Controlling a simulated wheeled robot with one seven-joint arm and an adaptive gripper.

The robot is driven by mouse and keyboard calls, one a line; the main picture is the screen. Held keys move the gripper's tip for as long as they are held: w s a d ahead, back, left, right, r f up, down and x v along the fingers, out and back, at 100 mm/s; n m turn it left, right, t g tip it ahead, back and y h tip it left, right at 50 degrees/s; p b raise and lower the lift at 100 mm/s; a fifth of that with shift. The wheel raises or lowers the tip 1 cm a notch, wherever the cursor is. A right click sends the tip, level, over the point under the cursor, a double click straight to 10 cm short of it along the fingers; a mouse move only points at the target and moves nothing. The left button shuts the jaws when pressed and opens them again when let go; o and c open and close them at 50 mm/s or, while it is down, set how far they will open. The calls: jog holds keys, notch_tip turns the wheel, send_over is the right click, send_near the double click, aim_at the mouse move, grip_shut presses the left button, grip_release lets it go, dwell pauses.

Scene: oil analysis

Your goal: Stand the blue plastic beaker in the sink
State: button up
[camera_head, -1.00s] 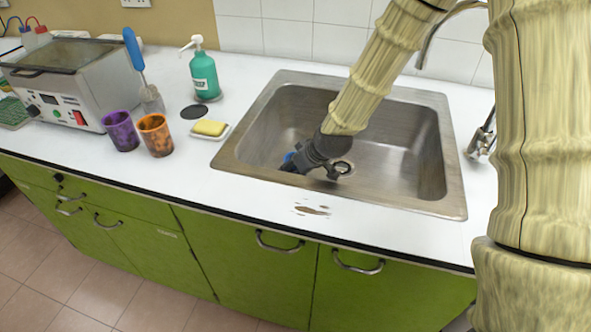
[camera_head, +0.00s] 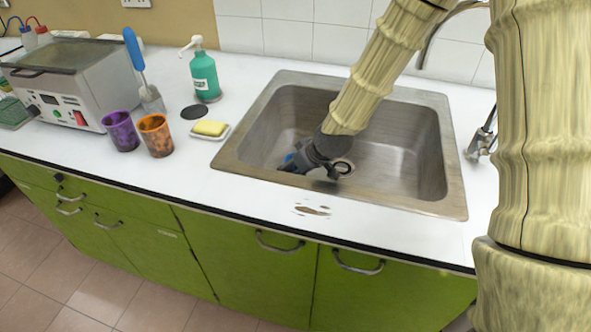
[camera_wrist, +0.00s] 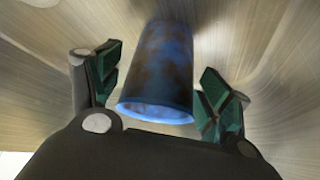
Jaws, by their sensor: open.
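The blue plastic beaker (camera_wrist: 162,70), with dark blotches, is inside the steel sink (camera_head: 395,160). In the wrist view it sits between the two open fingers of my gripper (camera_wrist: 160,95), with a gap visible on each side. In the head view my gripper (camera_head: 315,170) is down in the sink near its front-left part and hides most of the beaker; only a bit of blue (camera_head: 289,157) shows. The beaker appears upright, with its rim towards the wrist camera, though its contact with the sink floor is hard to see.
A purple cup (camera_head: 120,131), an orange cup (camera_head: 155,134) and a yellow sponge (camera_head: 210,128) on a dish stand left of the sink. A green pump bottle (camera_head: 205,77) is behind them. The sink walls are close around my gripper. A brown stain (camera_head: 312,210) marks the front counter.

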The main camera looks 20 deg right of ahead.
jog(key=v, duration=1.1)
jog(key=shift+s+r+p, duration=0.2)
jog(key=shift+r+p, duration=0.05)
jog(key=shift+p, duration=0.05)
